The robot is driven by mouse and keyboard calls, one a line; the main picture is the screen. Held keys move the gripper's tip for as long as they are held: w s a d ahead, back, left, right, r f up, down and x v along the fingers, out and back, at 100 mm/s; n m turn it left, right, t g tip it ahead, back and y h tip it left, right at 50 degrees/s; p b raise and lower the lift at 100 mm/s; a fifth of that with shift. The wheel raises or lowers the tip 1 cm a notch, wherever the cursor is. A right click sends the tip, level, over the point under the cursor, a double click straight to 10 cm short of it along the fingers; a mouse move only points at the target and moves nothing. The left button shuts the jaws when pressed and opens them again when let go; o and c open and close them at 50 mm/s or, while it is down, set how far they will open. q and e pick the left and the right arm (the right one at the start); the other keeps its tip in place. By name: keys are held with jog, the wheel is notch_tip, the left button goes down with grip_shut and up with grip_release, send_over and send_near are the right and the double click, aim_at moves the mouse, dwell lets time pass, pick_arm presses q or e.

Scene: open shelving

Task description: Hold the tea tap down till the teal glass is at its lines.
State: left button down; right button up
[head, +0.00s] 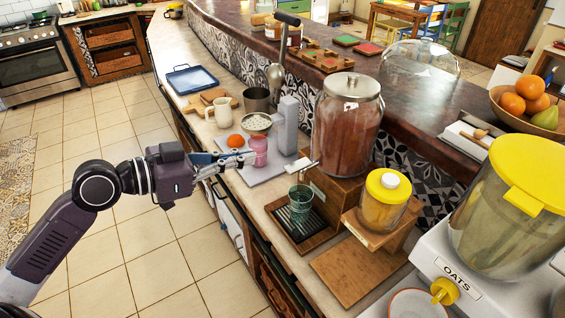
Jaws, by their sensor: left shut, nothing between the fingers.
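The tea dispenser (345,135) is a big lidded glass jar of reddish-brown tea on a wooden stand. Its tap (301,166) sticks out to the left, low on the jar. The teal glass (300,200) stands upright below the tap, on a dark slatted drip tray (312,234). Its lines and its fill level are too small to make out. My left gripper (249,158) is shut and empty, reaching in from the left. Its fingertips are left of the tap and apart from it, in front of a pink glass (260,146). My right gripper is out of view.
A yellow-lidded jar (384,205) sits right of the teal glass. An oats dispenser (507,205) fills the right front. The floor at left is clear.

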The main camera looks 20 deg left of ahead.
pick_arm(q)
jog(key=p, duration=0.5)
send_over(298, 165)
jog(key=s+a, duration=0.3)
jog(key=f, duration=0.2)
notch_tip(298, 165, down, 4)
jog(key=shift+s+d+f+p, duration=0.1)
jog(key=shift+f+p, duration=0.15)
jog(key=shift+p, duration=0.35)
